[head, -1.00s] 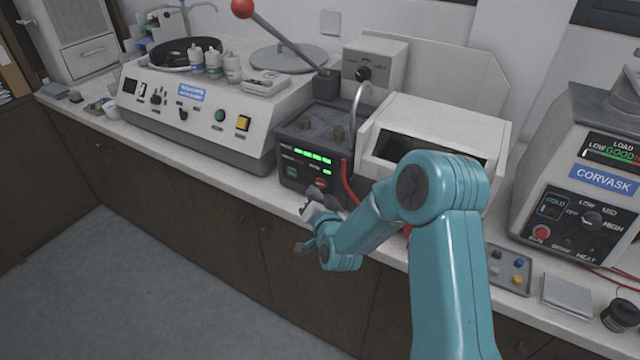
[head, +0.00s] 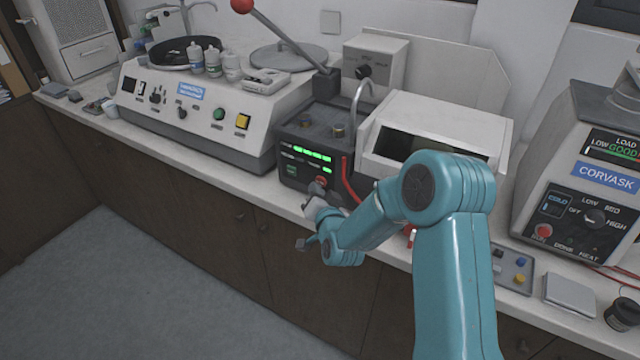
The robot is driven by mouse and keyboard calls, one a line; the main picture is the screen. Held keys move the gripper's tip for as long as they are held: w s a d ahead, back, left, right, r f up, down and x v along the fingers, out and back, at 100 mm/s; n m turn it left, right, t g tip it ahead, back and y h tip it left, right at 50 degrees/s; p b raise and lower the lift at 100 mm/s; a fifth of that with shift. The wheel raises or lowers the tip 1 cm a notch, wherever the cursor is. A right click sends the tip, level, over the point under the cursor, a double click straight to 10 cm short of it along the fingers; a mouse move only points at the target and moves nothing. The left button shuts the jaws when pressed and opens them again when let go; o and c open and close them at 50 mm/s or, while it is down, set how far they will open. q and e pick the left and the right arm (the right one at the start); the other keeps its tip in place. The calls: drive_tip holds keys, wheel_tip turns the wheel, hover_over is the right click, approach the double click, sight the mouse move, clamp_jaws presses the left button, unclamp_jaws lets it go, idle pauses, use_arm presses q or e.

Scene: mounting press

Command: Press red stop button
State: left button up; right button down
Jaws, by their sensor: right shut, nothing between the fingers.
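The mounting press (head: 297,140) is a dark box with green lit bars and a green button on its front. Its red stop button (head: 321,181) sits low on the right of that front and is partly covered. My right gripper (head: 317,189) is shut and empty, its tip right at the lower edge of the red button. I cannot tell whether the tip touches the button. My left gripper is out of view.
A red cable (head: 347,180) hangs just right of the button. A white hooded unit (head: 440,120) stands right of the press, and a polishing machine (head: 200,120) stands left. Another red button (head: 544,231) is on the Corvask unit (head: 585,175) at far right.

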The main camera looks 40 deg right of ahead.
drive_tip(key=shift+w+d+b, duration=0.1)
drive_tip(key=shift+d+b, duration=0.25)
drive_tip(key=shift+d, duration=0.05)
idle(0.5)
drive_tip(key=shift+a, duration=0.1)
drive_tip(key=shift+a+b, duration=0.35)
drive_tip(key=shift+s+a, duration=0.3)
drive_tip(key=a, duration=0.1)
drive_tip(key=s+a+b, duration=0.1)
drive_tip(key=a, duration=0.1)
drive_tip(key=s+a+b, duration=0.1)
drive_tip(key=shift+a, duration=0.35)
idle(0.8)
